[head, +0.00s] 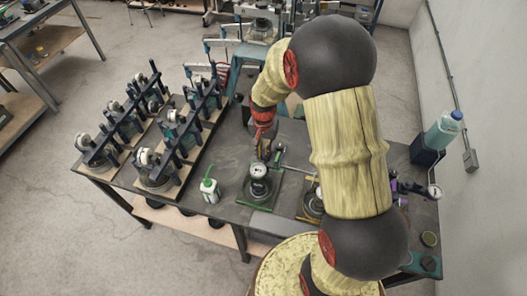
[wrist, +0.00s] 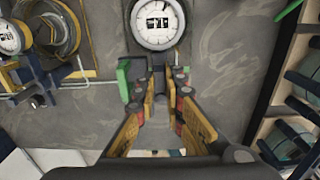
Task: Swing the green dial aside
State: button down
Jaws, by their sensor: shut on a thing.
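The green dial shows in the head view as a white-faced gauge (head: 258,171) on a dark round body over a green base plate (head: 262,203). In the wrist view its white round face (wrist: 158,22) is at the top centre, just beyond my fingertips. My gripper (head: 264,152) is just behind the gauge in the head view. In the wrist view my gripper (wrist: 160,82) has its fingertips close together, shut on the green bar. The fingers hide the held part.
A second gauge unit (head: 312,205) stands close on the right, partly behind my arm. A white bottle with a green top (head: 209,188) stands to the left. Several gauge frames on wooden boards (head: 163,163) fill the left table end. Bare tabletop (head: 226,150) lies between.

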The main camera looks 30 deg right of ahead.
jog(key=shift+w+m, duration=0.1)
jog(key=shift+m, duration=0.2)
dwell(0.6)
jog(key=shift+w+a+r+m+b, duration=0.1)
jog(key=shift+w+m+b, duration=0.5)
jog(key=shift+m, duration=2.15)
jog(key=shift+w+d+f+m+b, duration=0.2)
jog(key=shift+w+m, duration=0.65)
jog(key=shift+m, duration=1.85)
jog(key=shift+w+a+r+m+b, duration=0.2)
jog(key=shift+w+m+b, duration=0.4)
jog(key=shift+m, duration=2.15)
jog(key=shift+w, duration=0.2)
jog(key=c, duration=1.9)
grip_release()
notch_tip(320, 180, up, 12)
jog(key=shift+f, duration=0.1)
